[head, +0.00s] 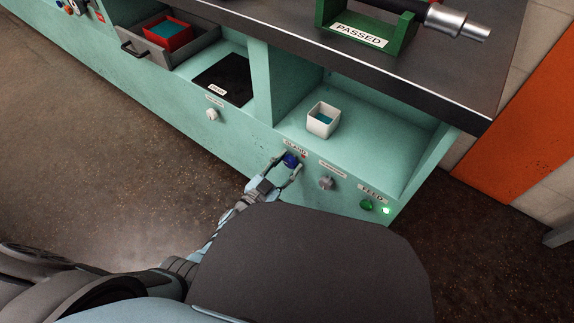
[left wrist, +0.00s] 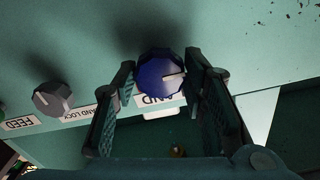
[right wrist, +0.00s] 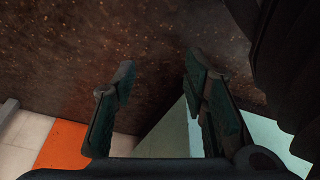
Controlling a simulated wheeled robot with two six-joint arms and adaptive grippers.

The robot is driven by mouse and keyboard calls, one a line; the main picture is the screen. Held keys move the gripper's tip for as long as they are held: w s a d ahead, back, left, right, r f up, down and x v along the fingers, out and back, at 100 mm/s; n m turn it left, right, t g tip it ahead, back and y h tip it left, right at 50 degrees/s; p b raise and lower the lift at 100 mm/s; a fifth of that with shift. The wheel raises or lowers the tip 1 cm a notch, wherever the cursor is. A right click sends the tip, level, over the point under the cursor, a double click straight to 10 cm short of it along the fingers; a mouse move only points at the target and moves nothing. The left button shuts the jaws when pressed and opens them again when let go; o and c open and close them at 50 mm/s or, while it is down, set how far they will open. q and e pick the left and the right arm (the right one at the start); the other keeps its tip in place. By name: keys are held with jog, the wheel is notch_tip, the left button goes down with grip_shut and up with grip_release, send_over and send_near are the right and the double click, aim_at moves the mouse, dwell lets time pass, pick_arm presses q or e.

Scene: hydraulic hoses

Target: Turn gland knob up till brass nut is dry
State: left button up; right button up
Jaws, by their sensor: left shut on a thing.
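The blue gland knob (head: 290,160) sits on the front of the teal bench, below a label reading GLAND. My left gripper (head: 287,168) is shut on it, a fingertip on each side. In the left wrist view the faceted knob (left wrist: 162,75) shows a white pointer line towards the right, between the fingertips of my left gripper (left wrist: 160,83). A small dull gold thing (left wrist: 177,151) shows in the dark recess there; I cannot tell whether it is the brass nut or whether it is wet. My right gripper (right wrist: 157,75) is open and empty over the floor.
To the right are a grey gland lock knob (head: 326,183) and a green feed knob (head: 366,204) beside a lit green lamp (head: 386,210). A white box (head: 323,120) stands on the shelf above. A green PASSED stand (head: 361,37) holds a hose end on the bench top.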

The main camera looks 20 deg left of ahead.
pick_arm(q)
jog(key=shift+m, duration=1.5)
pick_arm(e)
jog(key=shift+r, duration=0.6)
jog(key=shift+w+r, duration=0.1)
pick_arm(q)
jog(key=o, duration=1.2)
jog(key=shift+c, duration=0.2)
pick_arm(e)
jog(key=shift+a, duration=0.2)
